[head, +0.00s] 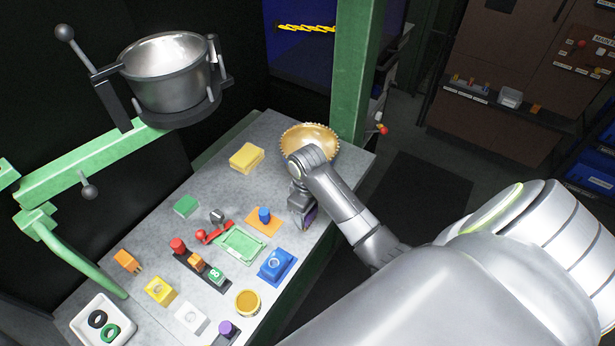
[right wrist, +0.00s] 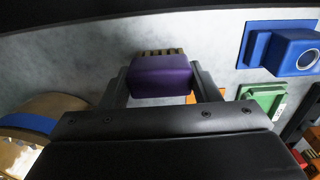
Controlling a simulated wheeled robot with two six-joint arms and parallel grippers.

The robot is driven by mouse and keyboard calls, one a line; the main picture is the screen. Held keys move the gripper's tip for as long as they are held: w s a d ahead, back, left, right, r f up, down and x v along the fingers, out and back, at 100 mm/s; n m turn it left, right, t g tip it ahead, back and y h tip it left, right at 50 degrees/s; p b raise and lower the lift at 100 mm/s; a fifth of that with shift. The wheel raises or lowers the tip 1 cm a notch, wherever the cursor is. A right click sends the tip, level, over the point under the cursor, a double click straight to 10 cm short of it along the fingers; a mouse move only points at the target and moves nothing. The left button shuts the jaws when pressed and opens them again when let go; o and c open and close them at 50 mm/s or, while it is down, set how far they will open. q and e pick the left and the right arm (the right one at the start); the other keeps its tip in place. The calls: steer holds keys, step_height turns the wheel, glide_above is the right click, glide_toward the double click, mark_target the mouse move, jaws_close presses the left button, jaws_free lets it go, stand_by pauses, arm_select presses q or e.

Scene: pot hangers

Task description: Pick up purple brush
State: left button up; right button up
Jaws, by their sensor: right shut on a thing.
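The purple brush (right wrist: 161,77) is between the two fingers of my right gripper (right wrist: 162,88) in the right wrist view, with its tan bristles pointing away from the gripper. My right gripper (head: 303,212) is shut on it. In the head view the gripper points down over the right side of the grey table (head: 206,283), and a bit of the purple brush (head: 310,217) shows beside the fingers. I cannot tell whether the bristles touch the table. My left gripper is not in view.
A gold toothed bowl (head: 322,134) sits behind my right wrist. A blue block (head: 277,265), an orange plate with a blue knob (head: 264,216) and a green tray (head: 240,243) lie left of the gripper. A steel pot (head: 168,88) hangs in a green-armed holder at upper left.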

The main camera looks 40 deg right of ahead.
step_height(320, 180, up, 5)
steer(key=shift+w+r+b, duration=0.1)
steer(key=shift+b, duration=0.2)
step_height(320, 180, up, 3)
steer(key=p, duration=0.2)
steer(key=shift+r+p, duration=0.2)
steer(key=shift+p, duration=0.2)
steer(key=shift+r+p, duration=0.75)
steer(key=shift+p, duration=0.05)
